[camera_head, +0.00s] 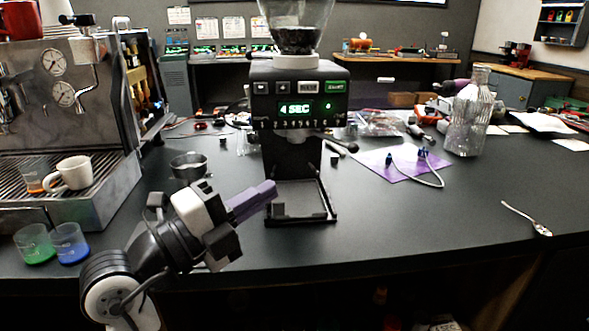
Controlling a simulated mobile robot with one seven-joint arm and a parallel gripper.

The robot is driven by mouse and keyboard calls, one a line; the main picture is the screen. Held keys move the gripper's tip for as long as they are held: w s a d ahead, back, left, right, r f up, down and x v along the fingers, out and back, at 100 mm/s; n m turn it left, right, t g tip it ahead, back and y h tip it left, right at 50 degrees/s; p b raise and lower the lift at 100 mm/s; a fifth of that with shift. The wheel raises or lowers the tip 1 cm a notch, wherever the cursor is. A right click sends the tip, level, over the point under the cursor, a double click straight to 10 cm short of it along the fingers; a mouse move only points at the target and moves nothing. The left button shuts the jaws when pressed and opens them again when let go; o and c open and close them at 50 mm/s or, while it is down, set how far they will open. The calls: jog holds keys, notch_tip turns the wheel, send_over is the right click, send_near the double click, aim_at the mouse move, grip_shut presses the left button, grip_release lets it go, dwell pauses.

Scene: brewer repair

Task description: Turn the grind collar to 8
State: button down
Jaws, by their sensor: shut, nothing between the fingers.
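The grinder (298,95) stands on the dark counter in the middle, upright, with a clear hopper (300,30) of dark beans on top. A pale ring (295,62), which looks like the grind collar, sits at the hopper's base; I cannot read a setting on it. A row of small numerals (300,124) runs under the green display (296,108), which reads "4 SEC". My gripper (273,188) has purple fingers, shut and empty. It is low, at the left of the grinder's lower front and well below the ring. I cannot tell its depth gap.
An espresso machine (100,130) with a white cup (73,173) stands left. A metal cup (188,165) is behind my arm. Green (34,244) and blue (69,243) cups sit front left. A purple mat (405,165) and glass carafe (467,120) are right. The front right counter is mostly clear.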

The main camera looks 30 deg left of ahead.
aim_at(343, 146)
jog(key=p+x, duration=0.4)
jog(key=x, duration=0.9)
jog(key=shift+d+r+p, duration=0.1)
jog(key=shift+r+p, duration=0.1)
jog(key=shift+p, duration=0.15)
jog(key=shift+w+d, duration=0.15)
jog(key=shift+w, duration=0.2)
jog(key=shift+w+f, duration=0.1)
jog(key=shift+f, duration=0.05)
jog(key=shift+w+d+b, duration=0.35)
jog(key=shift+w+b, duration=0.2)
jog(key=shift+b, duration=0.55)
